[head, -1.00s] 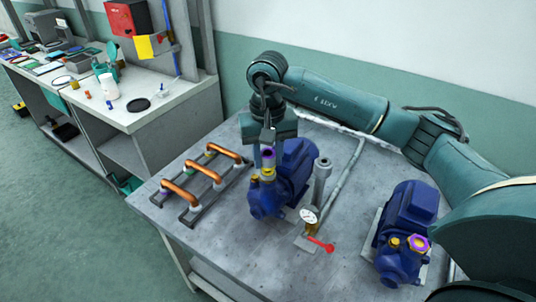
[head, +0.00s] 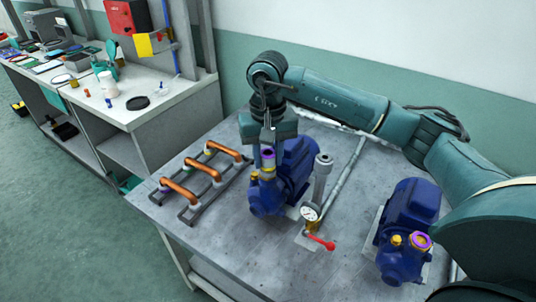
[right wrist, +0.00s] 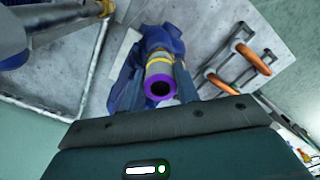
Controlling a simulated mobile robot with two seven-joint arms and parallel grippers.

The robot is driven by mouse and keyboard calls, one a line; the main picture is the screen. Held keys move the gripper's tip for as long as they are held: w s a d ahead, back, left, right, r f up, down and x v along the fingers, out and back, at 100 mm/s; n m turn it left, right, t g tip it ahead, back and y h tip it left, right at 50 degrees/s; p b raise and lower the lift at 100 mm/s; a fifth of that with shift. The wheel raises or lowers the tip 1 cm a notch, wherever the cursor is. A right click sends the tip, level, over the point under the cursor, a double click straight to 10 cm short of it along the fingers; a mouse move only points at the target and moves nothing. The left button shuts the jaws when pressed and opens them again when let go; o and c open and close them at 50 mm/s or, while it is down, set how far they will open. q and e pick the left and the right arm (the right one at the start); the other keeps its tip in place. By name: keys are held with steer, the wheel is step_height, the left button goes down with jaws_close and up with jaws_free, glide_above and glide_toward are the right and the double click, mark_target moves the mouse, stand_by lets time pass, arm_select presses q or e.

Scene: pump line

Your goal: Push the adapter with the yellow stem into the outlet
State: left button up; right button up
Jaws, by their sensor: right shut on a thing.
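The adapter (head: 267,156) has a purple-rimmed open top and a yellow band lower down. It stands upright over the outlet of the left blue pump (head: 270,197). My right gripper (head: 263,158) is shut on the adapter from above. In the right wrist view, the purple rim (right wrist: 147,91) faces the camera between the fingers, with a yellow band (right wrist: 160,57) beyond it. The outlet opening is hidden under the adapter, so I cannot tell how deep the stem sits. My left gripper is not in view.
A second blue pump (head: 405,225) with a purple-ringed port stands at the right. A gauge (head: 310,213) with a red-handled valve and an upright grey pipe (head: 322,175) stand close to the left pump. A rack (head: 190,195) of copper pipes lies at the left.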

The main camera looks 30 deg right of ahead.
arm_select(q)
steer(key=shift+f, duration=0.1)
arm_select(e)
steer(key=shift+f, duration=0.1)
steer(key=o, duration=1.1)
steer(key=shift+r+p, duration=1.4)
steer(key=shift+r, duration=1.65)
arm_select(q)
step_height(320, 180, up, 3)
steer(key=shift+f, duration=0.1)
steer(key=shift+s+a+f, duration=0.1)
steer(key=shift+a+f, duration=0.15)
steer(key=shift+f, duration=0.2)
arm_select(e)
step_height(320, 180, up, 13)
steer(key=shift+r, duration=0.1)
